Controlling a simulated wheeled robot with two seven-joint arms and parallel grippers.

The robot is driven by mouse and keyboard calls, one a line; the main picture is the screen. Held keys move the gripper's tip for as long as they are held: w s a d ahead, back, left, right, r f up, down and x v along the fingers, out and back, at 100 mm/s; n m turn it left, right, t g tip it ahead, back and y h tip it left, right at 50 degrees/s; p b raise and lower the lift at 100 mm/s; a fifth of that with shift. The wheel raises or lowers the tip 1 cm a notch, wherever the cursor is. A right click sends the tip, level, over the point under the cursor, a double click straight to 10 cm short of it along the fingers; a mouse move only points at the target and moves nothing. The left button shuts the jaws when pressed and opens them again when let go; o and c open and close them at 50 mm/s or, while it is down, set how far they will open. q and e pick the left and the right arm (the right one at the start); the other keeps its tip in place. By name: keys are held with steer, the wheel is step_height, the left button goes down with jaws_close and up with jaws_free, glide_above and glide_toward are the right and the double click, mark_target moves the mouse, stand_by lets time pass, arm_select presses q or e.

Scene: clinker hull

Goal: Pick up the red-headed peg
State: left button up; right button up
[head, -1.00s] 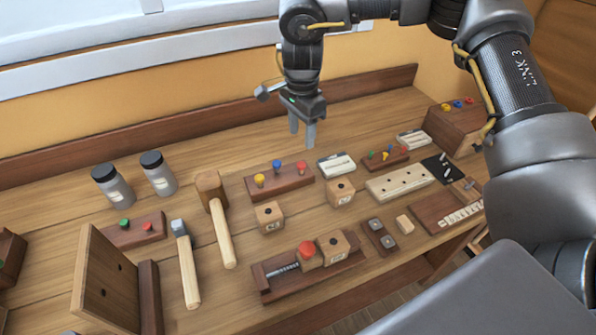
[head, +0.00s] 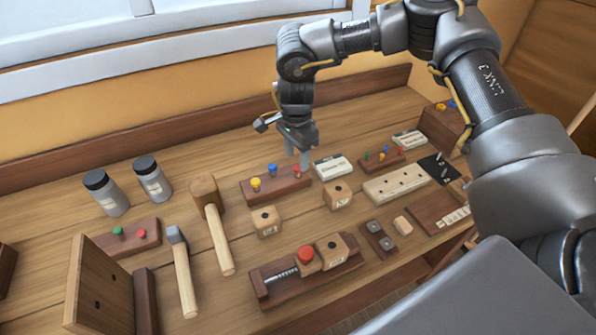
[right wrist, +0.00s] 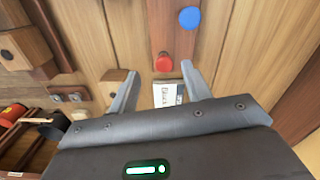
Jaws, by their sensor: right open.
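The red-headed peg (head: 297,170) stands at the right end of a dark wooden rack (head: 266,188), beside a blue-headed peg (head: 272,169) and a yellow-headed peg (head: 255,184). In the right wrist view the red head (right wrist: 164,62) lies near the line between the fingertips, with the blue head (right wrist: 189,17) farther up. My right gripper (head: 298,161) is open and empty, pointing down above the rack's right end. One finger partly overlaps the red peg in the head view. Whether they touch cannot be told. My left gripper is not in view.
A labelled white box (head: 333,167) lies just right of the rack. Wooden blocks (head: 265,222) (head: 338,196) stand in front. A vise with a red knob (head: 305,256), a mallet (head: 219,240) and jars (head: 105,192) are farther off. Bench behind the rack is clear.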

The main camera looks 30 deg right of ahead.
mark_target(298, 167)
steer(key=f, duration=0.1)
steer(key=f+p, duration=0.1)
steer(key=f, duration=0.1)
steer(key=shift+w+d+f, duration=0.3)
steer(key=shift+f, duration=0.55)
steer(key=c, duration=1.1)
steer(key=shift+o, duration=0.2)
steer(key=shift+r, duration=0.1)
